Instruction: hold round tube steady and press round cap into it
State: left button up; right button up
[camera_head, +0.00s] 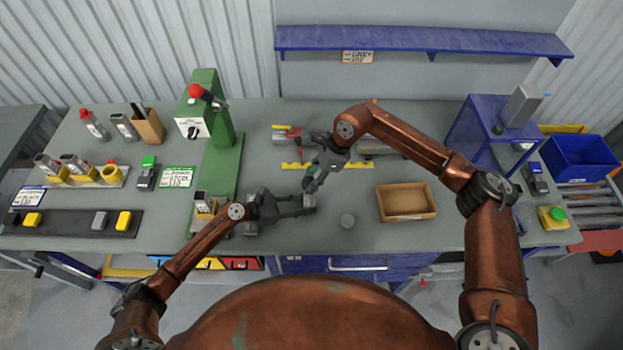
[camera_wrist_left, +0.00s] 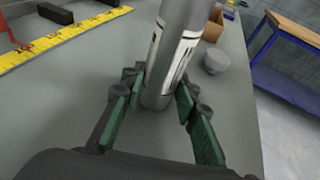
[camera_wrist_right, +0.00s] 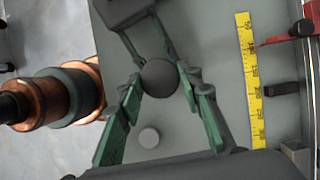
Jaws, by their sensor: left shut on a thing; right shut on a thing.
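The round tube (camera_wrist_left: 180,45) stands nearly upright in the left wrist view, silver with a white label; its top is out of that frame. My left gripper (camera_wrist_left: 160,95) is shut around its lower part, close to the table; it also shows in the head view (camera_head: 309,203). My right gripper (camera_wrist_right: 160,80) is shut on the dark round cap (camera_wrist_right: 158,77), seen from above, with the left gripper beyond it. In the head view my right gripper (camera_head: 313,183) is just above and behind the left one. The cap hides the tube's top, so I cannot tell whether they touch.
A grey round piece (camera_head: 347,221) lies loose on the table, right of the grippers. An open cardboard box (camera_head: 405,215) is further right. A yellow measuring strip (camera_head: 327,165) and red-handled tool (camera_head: 288,135) lie behind. A green press (camera_head: 222,155) stands left.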

jog(key=shift+f, duration=0.75)
jog(key=shift+r, duration=0.15)
jog(key=shift+r, duration=0.55)
jog(key=shift+f, duration=0.55)
dwell(1.2)
jog(key=o, duration=1.1)
